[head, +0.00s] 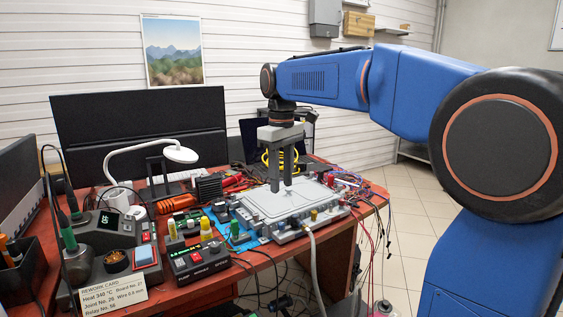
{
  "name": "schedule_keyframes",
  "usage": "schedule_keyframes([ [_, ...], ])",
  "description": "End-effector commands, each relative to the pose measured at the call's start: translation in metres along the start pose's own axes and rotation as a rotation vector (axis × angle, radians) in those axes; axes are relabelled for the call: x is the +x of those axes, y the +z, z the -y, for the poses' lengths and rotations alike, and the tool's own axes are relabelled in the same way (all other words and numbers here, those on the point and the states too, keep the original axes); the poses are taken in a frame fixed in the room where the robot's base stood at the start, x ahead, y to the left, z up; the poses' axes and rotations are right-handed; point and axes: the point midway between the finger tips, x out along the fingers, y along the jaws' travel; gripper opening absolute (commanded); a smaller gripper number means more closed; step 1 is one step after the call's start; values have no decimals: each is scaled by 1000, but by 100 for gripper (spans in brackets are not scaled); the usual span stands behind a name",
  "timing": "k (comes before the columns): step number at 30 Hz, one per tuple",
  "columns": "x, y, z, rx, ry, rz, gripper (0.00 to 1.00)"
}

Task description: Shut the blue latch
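My gripper (281,187) points straight down over the light grey cold plate (262,201). Its two grey fingers stand apart with a narrow gap and nothing visible between them. The fingertips are above or close to the plate; I cannot tell if they touch it. Several small fittings with coloured parts line the plate's front edge, among them a yellow one (313,214). A pale hose (315,265) hangs from this edge. I cannot make out the blue latch for certain, nor its position; the fittings are too small.
A blue mat (222,219) lies partly under the plate. A black box (198,262) with coloured knobs, a soldering station (108,240) and a rework card (113,294) crowd the front left. Loose wires (352,188) lie right. A lamp (180,154) and monitor (140,125) stand behind.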

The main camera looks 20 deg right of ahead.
Motion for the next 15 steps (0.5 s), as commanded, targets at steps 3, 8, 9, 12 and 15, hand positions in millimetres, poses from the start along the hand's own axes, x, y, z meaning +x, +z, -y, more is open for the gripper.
schedule_keyframes([
  [3,-21,0,0,0,1,-2,34],
  [8,-40,0,0,0,0,-1,34],
  [9,-43,0,0,0,1,-1,34],
  [12,-48,0,0,0,0,0,34],
  [15,-50,0,0,0,0,1,34],
])
